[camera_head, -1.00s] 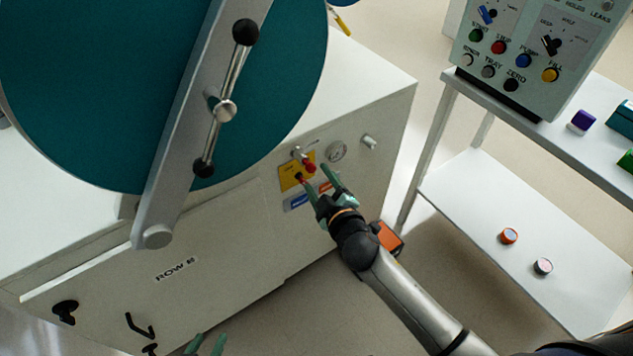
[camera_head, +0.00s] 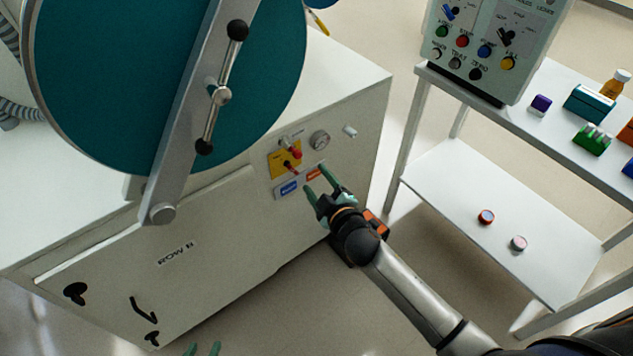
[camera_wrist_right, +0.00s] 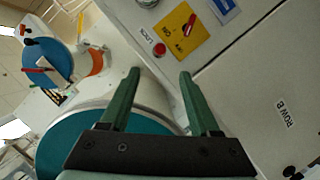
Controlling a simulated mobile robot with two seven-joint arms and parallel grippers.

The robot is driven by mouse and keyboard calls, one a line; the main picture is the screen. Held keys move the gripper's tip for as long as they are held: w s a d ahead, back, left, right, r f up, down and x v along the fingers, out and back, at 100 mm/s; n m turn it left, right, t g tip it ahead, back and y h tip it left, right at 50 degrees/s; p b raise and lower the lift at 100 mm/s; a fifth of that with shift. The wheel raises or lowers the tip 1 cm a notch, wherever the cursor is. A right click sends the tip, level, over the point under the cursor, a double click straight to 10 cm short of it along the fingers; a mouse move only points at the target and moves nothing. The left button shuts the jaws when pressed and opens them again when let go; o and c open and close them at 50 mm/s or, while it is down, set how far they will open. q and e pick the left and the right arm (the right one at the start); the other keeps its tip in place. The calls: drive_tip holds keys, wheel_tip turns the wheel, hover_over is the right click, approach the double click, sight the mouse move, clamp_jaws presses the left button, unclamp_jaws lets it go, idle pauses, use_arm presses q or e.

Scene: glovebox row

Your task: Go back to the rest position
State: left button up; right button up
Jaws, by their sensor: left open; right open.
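The yellow plate also shows there (camera_wrist_right: 184,32), beyond the fingertips.
The white glovebox cabinet (camera_head: 215,222) with its large teal round door (camera_head: 110,90) and bar handle fills the left. A white shelf cart (camera_head: 440,190) stands right, with a control box (camera_head: 490,50) and small coloured items on top. Bare floor shows between.

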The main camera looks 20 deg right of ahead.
idle(0.5)
drive_tip(key=s+d+f+m+g+p, duration=0.1)
drive_tip(key=s+f+m, duration=0.3)
drive_tip(key=s, duration=0.8)
drive_tip(key=s+f+m+g+p, duration=0.2)
drive_tip(key=s+f+m+g, duration=0.2)
drive_tip(key=s, duration=0.9)
wheel_tip(320, 180, down, 3)
drive_tip(key=shift+d+r+m+g+y, duration=0.15)
drive_tip(key=shift+d+m+g+y, duration=0.15)
drive_tip(key=shift+d+m, duration=0.1)
